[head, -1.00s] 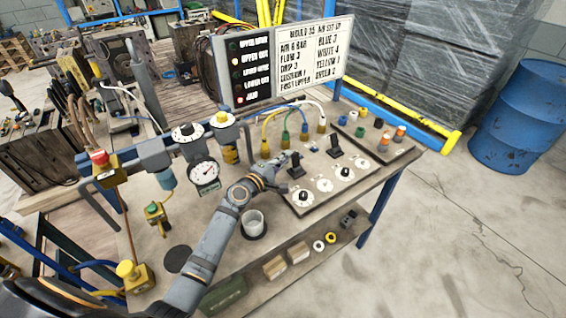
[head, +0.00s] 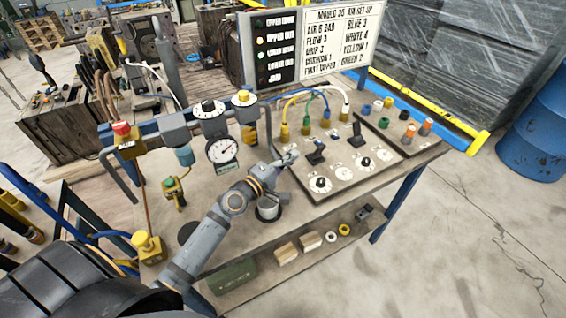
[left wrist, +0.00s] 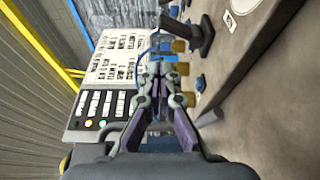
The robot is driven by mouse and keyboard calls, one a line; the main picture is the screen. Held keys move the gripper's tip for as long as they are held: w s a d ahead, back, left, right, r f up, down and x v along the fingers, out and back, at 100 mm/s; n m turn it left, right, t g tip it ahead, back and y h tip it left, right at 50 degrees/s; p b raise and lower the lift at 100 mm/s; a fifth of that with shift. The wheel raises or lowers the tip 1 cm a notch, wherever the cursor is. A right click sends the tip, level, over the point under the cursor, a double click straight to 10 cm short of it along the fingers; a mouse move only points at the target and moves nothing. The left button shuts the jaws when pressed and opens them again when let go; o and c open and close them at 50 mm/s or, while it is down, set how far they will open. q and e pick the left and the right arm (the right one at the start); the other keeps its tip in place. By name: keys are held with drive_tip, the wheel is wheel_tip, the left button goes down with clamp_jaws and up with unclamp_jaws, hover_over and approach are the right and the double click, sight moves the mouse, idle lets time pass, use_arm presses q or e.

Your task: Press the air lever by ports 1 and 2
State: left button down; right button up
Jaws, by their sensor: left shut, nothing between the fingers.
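A dark control panel (head: 345,178) on the bench carries two black levers. The left lever (head: 317,151) stands in front of the yellow and green hose ports and looks tilted over. The right lever (head: 356,137) stands more upright. My left gripper (head: 290,157) is shut and empty, just left of the left lever; I cannot tell whether it touches it. In the left wrist view its closed fingers (left wrist: 160,72) point towards the hose fittings, and a black lever (left wrist: 201,36) shows above right of them. My right gripper is not in view.
Yellow, green, blue and white hoses enter brass fittings (head: 284,132) behind the levers. Dials (head: 320,184) line the panel's front. A set-up sign (head: 345,40) stands behind.

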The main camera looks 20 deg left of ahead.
use_arm(q)
drive_tip(key=shift+v, duration=2)
drive_tip(key=shift+f, duration=0.1)
